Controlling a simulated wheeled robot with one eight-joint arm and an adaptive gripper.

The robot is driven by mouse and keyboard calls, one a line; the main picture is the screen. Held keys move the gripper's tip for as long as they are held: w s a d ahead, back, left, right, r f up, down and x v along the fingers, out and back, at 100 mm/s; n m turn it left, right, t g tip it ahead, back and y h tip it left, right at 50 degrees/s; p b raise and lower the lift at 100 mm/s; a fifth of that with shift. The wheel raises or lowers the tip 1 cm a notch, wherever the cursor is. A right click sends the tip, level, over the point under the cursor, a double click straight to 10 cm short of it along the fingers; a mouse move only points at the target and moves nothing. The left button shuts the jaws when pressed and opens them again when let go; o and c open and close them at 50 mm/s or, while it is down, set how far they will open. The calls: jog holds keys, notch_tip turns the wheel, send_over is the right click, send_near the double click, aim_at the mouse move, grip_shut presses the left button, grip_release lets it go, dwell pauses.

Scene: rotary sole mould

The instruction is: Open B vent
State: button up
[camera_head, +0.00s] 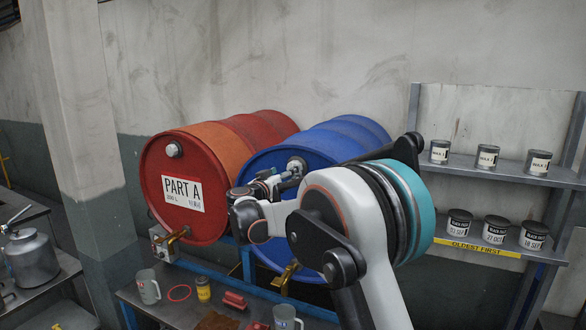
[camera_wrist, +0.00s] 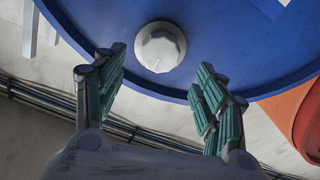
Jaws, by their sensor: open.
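The blue drum (camera_head: 335,140) lies on its side to the right of the red drum marked PART A (camera_head: 192,168). Its vent is a pale round cap (camera_head: 297,164) high on the drum's end face. In the wrist view the vent cap (camera_wrist: 160,47) is white and faceted, with a thin dark line on its face. My gripper (camera_wrist: 161,62) is open and empty, its green-padded fingers on either side of the cap in the picture, with visible gaps. Whether the fingertips reach the cap's depth I cannot tell. In the head view my arm hides much of the blue drum's face.
The red drum has its own vent cap (camera_head: 173,150). Brass taps (camera_head: 286,277) sit low on both drums. A bench below holds a grey mug (camera_head: 148,287), a yellow tin (camera_head: 203,289) and a red block (camera_head: 233,300). Shelves of tins (camera_head: 487,157) stand at right.

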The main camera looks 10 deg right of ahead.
jog(key=x, duration=0.6)
jog(key=shift+w+d+p, duration=0.2)
jog(key=shift+w+p, duration=0.1)
jog(key=shift+p, duration=0.05)
jog(key=c, duration=1.1)
